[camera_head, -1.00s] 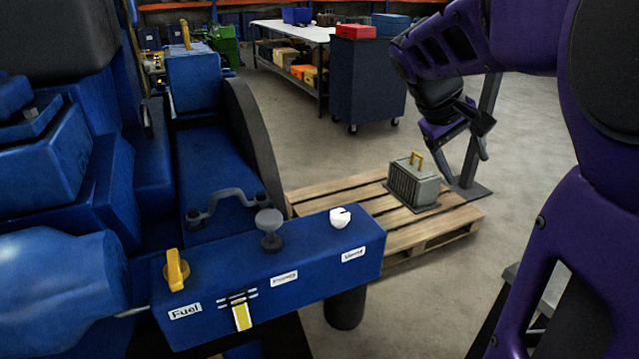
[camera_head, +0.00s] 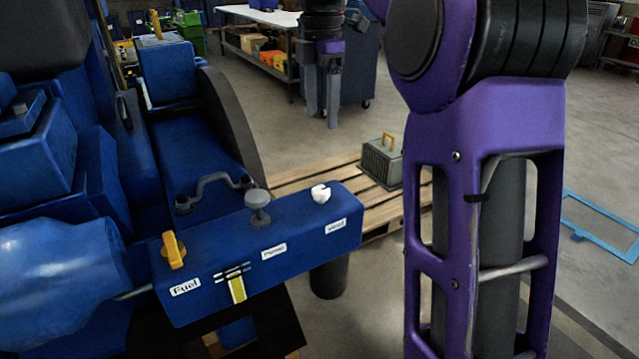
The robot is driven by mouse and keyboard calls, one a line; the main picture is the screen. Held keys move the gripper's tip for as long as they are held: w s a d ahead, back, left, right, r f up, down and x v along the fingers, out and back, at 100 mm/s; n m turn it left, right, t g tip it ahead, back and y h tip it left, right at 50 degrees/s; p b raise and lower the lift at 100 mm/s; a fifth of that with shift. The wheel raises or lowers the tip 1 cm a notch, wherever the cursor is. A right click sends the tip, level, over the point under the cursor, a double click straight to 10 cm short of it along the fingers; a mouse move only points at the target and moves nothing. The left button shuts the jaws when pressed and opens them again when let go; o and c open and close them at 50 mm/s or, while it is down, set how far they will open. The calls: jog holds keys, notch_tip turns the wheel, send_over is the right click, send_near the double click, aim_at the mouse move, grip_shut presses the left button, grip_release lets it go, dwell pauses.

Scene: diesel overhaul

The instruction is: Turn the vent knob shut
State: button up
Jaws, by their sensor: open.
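The white vent knob (camera_head: 320,193) sits on top of the right end of a blue control box (camera_head: 205,305), above the label "Vent". A yellow fuel knob (camera_head: 173,250) stands at the left end of the box, and a grey primer plunger (camera_head: 258,207) stands between them. My gripper (camera_head: 321,118) hangs pointing down, beyond and above the vent knob, in front of the dark blue cabinet. Its two fingers look apart with nothing between them. It is clear of the knob.
A wooden pallet (camera_head: 300,182) behind the box carries a grey case with a yellow handle (camera_head: 382,160). A workbench (camera_head: 262,15) with bins stands behind. Blue engine parts fill the left. A blue frame (camera_head: 605,225) lies on the floor at right.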

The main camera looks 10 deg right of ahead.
aim_at(321, 190)
notch_tip(321, 190, down, 17)
jog(key=b, duration=0.4)
grip_shut()
dwell(0.4)
